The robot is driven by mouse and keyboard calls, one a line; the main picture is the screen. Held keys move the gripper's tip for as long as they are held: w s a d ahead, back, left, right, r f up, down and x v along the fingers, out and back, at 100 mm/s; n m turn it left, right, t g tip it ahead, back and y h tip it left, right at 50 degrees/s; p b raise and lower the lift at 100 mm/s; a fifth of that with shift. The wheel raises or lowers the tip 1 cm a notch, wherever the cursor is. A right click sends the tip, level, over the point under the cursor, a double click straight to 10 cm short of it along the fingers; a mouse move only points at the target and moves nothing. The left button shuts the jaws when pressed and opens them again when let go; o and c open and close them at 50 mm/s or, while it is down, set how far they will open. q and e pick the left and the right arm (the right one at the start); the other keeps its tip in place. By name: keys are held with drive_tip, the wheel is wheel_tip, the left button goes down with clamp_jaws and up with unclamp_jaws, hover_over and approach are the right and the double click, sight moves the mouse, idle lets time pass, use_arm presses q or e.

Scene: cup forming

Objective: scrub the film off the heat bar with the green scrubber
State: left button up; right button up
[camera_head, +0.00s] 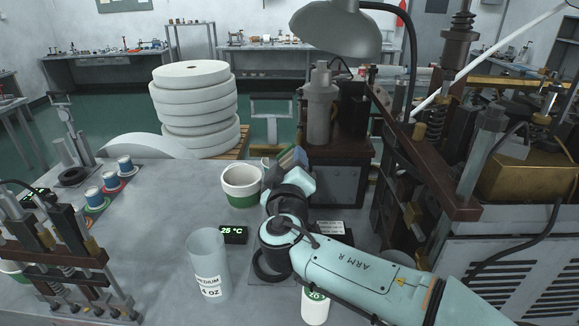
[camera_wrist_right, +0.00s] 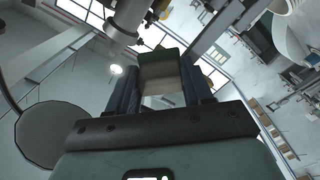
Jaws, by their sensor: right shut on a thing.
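My right gripper (camera_head: 285,160) is raised over the table's back edge, beside the white tub with a green band (camera_head: 241,187). In the right wrist view my right gripper (camera_wrist_right: 168,78) is shut on a block with a green top layer and a pale lower part, the green scrubber (camera_wrist_right: 160,58). The fingers cover its sides. I cannot make out the heat bar; my right arm hides part of the table. A small black display (camera_head: 233,235) reads 25 °C. My left gripper is not in view.
A clear cylinder labelled medium (camera_head: 209,265) stands near the front, with a white and green container (camera_head: 315,306) partly behind my arm. A lamp (camera_head: 335,28) and machinery crowd the right.

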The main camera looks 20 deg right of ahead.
drive_tip(key=shift+w+d, duration=0.1)
drive_tip(key=shift+w, duration=0.05)
drive_tip(key=shift+w+a+b, duration=0.1)
drive_tip(key=shift+w+a, duration=0.15)
drive_tip(key=shift+a, duration=0.35)
drive_tip(key=shift+w+a+b, duration=0.1)
drive_tip(key=shift+w+a, duration=0.2)
drive_tip(key=shift+a, duration=0.35)
drive_tip(key=shift+w+a+b, duration=0.1)
drive_tip(key=shift+w+a, duration=0.15)
drive_tip(key=shift+a, duration=0.35)
drive_tip(key=shift+w+a, duration=0.5)
drive_tip(key=shift+a, duration=0.4)
drive_tip(key=shift+w+a, duration=0.5)
drive_tip(key=shift+a, duration=0.35)
drive_tip(key=shift+s+d+b, duration=0.2)
drive_tip(key=shift+d+b, duration=0.2)
drive_tip(key=shift+d, duration=0.05)
drive_tip(key=shift+s+d+b, duration=0.2)
drive_tip(key=shift+d+b, duration=0.15)
drive_tip(key=shift+d, duration=0.1)
drive_tip(key=shift+s+d+b, duration=0.25)
drive_tip(key=shift+d+b, duration=0.15)
drive_tip(key=shift+d, duration=0.2)
drive_tip(key=shift+s+d+b, duration=0.25)
drive_tip(key=shift+d+b, duration=0.15)
drive_tip(key=shift+d, duration=0.2)
